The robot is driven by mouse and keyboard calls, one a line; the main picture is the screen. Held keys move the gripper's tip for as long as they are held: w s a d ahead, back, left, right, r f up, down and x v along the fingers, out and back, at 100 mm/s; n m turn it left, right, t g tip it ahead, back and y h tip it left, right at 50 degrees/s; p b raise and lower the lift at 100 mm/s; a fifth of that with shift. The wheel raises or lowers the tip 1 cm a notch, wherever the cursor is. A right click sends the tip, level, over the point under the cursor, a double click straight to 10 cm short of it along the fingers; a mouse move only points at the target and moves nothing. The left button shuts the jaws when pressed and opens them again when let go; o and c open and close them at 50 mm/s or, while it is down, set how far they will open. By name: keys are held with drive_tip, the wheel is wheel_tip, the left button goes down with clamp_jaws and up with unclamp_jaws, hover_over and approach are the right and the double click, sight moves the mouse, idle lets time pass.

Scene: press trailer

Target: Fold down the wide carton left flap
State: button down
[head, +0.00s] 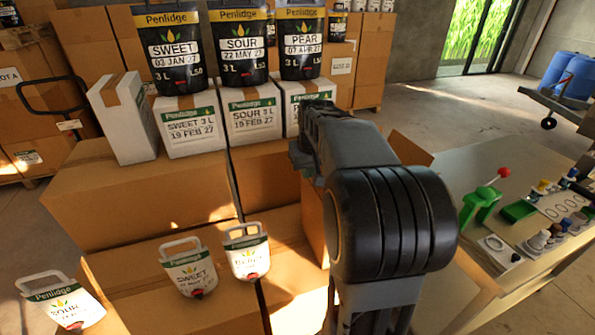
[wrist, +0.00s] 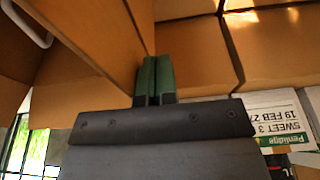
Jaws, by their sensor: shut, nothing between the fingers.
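My gripper (wrist: 153,78) shows in the wrist view with its two green fingers together and nothing between them. A brown cardboard panel (wrist: 95,35) stands close beside the fingertips on the left; I cannot tell whether they touch it. In the head view my arm covers the middle right and hides the fingertips and most of the carton behind it. A raised cardboard flap (head: 409,149) shows just right of my arm, and a strip of carton wall (head: 312,220) shows to its left. I cannot tell which panel is the wide carton's left flap.
Large closed cartons (head: 140,200) fill the left, with white boxes (head: 190,125) and black pouches (head: 172,45) on top. White-handled pouches (head: 188,270) stand in front. A bench (head: 470,235) with a red-knobbed green press (head: 482,203) is at right. Open floor lies behind it.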

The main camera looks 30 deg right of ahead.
drive_tip(key=s+d+f+b, duration=0.1)
drive_tip(key=d+f, duration=0.2)
drive_tip(key=d, duration=0.5)
drive_tip(key=shift+s+d, duration=0.25)
drive_tip(key=shift+s, duration=0.1)
idle(0.3)
drive_tip(key=shift+f, duration=0.15)
idle(0.3)
wheel_tip(320, 180, up, 13)
drive_tip(key=p, duration=0.5)
drive_tip(key=shift+r, duration=0.2)
idle(0.5)
